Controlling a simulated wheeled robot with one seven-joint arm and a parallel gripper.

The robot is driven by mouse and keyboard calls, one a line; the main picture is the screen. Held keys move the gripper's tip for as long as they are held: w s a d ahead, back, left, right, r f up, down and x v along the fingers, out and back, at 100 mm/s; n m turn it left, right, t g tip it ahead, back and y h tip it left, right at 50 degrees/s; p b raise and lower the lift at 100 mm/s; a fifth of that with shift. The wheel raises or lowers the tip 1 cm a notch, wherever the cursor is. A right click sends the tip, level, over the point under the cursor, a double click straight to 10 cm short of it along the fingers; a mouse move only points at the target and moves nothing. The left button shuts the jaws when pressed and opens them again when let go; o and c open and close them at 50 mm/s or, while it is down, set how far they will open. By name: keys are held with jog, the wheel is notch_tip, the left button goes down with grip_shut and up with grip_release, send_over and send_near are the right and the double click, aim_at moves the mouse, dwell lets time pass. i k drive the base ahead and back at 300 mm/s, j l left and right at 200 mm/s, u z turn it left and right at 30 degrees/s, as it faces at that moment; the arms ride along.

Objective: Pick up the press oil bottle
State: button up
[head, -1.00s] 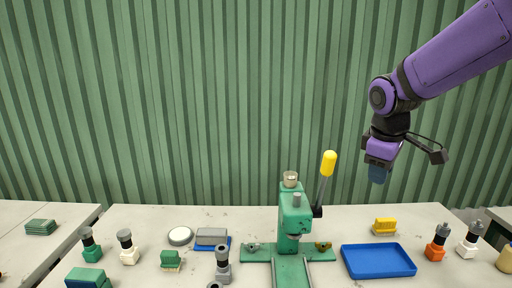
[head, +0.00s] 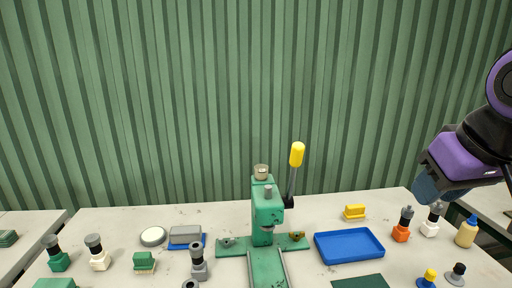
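A cream bottle with a blue cap (head: 467,231) stands upright at the right end of the table; it looks like the press oil bottle. My gripper (head: 425,190) is at the right of the head view, above and left of the bottle and apart from it. Its dark blue end points down and left. I cannot see a gap between fingers, so its opening is unclear. Nothing is visibly held.
A white block with a grey-topped knob (head: 430,228) and an orange one (head: 401,232) stand just left of the bottle. A blue tray (head: 349,246) lies further left, beside the green press (head: 267,215) with its yellow-tipped lever. Small knobbed pieces (head: 457,274) stand in front.

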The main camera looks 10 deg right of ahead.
aim_at(466, 235)
jog(key=z, duration=1.4)
jog(key=u, duration=1.7)
jog(key=z, duration=1.65)
